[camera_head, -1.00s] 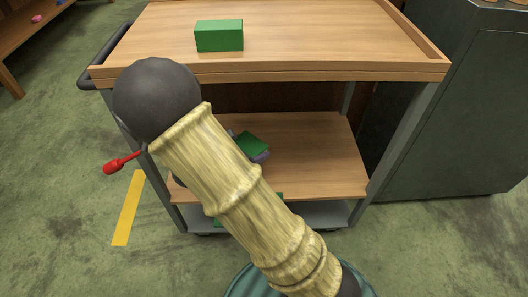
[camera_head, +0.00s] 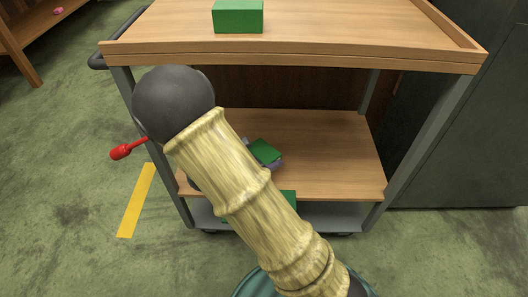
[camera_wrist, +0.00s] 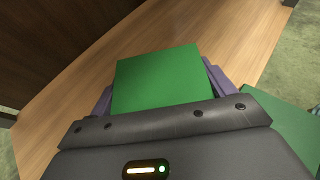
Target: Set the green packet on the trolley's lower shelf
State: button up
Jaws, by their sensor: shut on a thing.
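The trolley has a wooden top (camera_head: 340,40), a wooden shelf (camera_head: 335,150) below it and a grey base (camera_head: 345,217) at the bottom. My gripper (camera_head: 268,158) is inside the trolley, above the wooden shelf and partly hidden behind my arm. It is shut on a green packet (camera_head: 264,150). In the wrist view the packet (camera_wrist: 158,78) lies between the purple fingers, with the shelf (camera_wrist: 150,30) beyond it. I cannot tell whether the packet touches the shelf.
A green box (camera_head: 238,16) stands on the trolley's top. Another green thing (camera_head: 289,198) shows low down by the grey base, also at the wrist view's right (camera_wrist: 285,120). Trolley posts flank the shelf. A dark cabinet (camera_head: 450,150) stands right. A red object (camera_head: 128,149) is at left.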

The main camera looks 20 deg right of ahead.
jog(key=shift+f, duration=0.2)
jog(key=shift+f+b, duration=1.35)
jog(key=shift+f, duration=0.45)
jog(key=shift+f, duration=0.15)
jog(key=o, duration=1.9)
jog(key=shift+s+a+r, duration=0.1)
jog(key=shift+a+r, duration=0.2)
jog(key=p+v, duration=0.6)
jog(key=v, duration=0.4)
jog(key=shift+s+a+r+p, duration=0.15)
jog(key=shift+s+a+p, duration=0.2)
jog(key=shift+a, duration=0.25)
